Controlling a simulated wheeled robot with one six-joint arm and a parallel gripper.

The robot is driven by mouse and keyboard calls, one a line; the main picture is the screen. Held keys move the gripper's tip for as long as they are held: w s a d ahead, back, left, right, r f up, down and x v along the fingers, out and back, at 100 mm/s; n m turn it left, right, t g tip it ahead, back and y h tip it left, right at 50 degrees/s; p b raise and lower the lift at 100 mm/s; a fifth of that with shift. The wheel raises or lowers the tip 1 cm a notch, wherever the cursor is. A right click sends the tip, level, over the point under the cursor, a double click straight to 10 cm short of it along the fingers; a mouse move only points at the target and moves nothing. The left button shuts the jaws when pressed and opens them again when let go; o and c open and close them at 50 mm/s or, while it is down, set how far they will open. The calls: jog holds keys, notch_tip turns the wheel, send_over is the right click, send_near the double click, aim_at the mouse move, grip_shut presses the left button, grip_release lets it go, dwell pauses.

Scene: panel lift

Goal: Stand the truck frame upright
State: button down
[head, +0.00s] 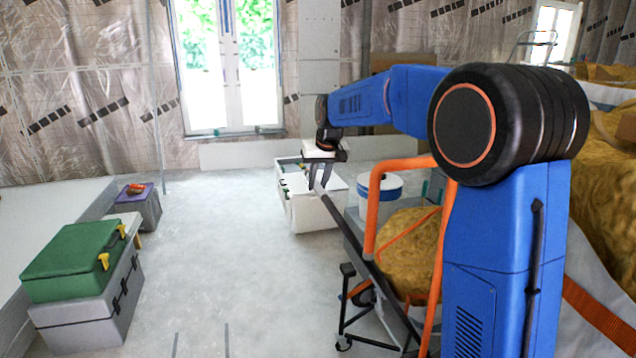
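A long dark grey bar (356,236) slants from my gripper down to the lower right, toward a black wheeled base (347,318) with casters. I take the bar to be part of the truck frame; it is tilted, not upright. An orange tube frame (370,225) stands beside it, and I cannot tell whether the two are joined. My gripper (320,180) points down at the bar's upper end, its fingers apart on either side of it. I cannot tell whether they press on the bar. My blue arm hides part of the right side.
White boxes (312,212) stand behind the gripper, with a white and blue bucket (380,190) to their right. Yellow insulation (408,245) lies behind the orange tubes. A green case (75,260) sits on a grey box (90,305) at the left. The middle floor (220,240) is clear.

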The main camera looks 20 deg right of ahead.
jog(key=d+r+y, duration=0.2)
jog(key=d+r, duration=0.1)
jog(key=d, duration=1.9)
jog(key=w+d+r+m+y, duration=0.1)
jog(key=d+r+y, duration=0.1)
jog(key=d, duration=1.9)
jog(key=shift+w+d+r, duration=0.15)
jog(key=shift+d+r, duration=0.2)
jog(key=shift+r, duration=0.25)
jog(key=shift+d+f, duration=0.1)
jog(key=shift+d, duration=0.05)
jog(key=c, duration=1.5)
grip_release()
jog(key=shift+d, duration=0.3)
jog(key=shift+a, duration=0.3)
